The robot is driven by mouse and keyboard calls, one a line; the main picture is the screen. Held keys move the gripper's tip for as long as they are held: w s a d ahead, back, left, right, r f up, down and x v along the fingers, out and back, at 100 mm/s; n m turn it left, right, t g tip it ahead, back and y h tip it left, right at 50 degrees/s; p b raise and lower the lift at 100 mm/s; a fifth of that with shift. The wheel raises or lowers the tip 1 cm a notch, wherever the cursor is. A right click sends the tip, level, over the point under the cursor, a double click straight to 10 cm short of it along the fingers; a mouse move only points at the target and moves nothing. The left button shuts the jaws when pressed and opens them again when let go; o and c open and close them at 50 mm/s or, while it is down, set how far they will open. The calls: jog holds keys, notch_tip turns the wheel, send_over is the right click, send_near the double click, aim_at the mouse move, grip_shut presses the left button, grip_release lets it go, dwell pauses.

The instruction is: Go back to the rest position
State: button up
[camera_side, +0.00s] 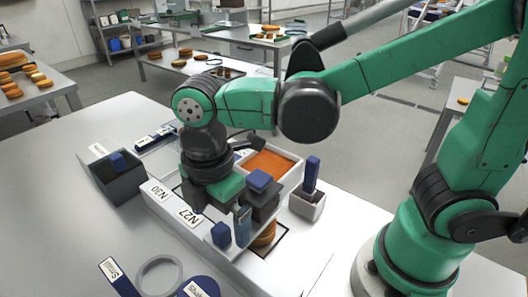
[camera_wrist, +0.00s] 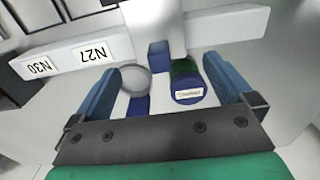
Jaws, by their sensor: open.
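My gripper (camera_wrist: 163,66) is open, with its two blue fingers apart and nothing between them. In the side view my gripper (camera_side: 222,212) hangs low over the white station with the N30 and N27 labels (camera_side: 188,215), which shows again in the wrist view (camera_wrist: 92,53). A blue block (camera_side: 221,234) sits by the front edge of the station; a blue block also shows ahead of the fingers in the wrist view (camera_wrist: 160,56). Whether the fingers touch anything is unclear. My arm is reached out over the table. Part of the station is hidden behind my wrist.
A grey ring (camera_side: 159,275) and a blue round labelled item (camera_side: 198,288) lie in front. An orange-filled tray (camera_side: 268,163), a white holder (camera_side: 306,206) with a blue-handled tool (camera_side: 311,172), and stacked orange rounds (camera_side: 265,236) stand nearby. A grey box (camera_side: 122,185) stands left.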

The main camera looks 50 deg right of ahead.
aim_at(225, 232)
notch_tip(225, 232, down, 4)
jog(key=shift+r, duration=0.1)
jog(key=shift+s, duration=0.5)
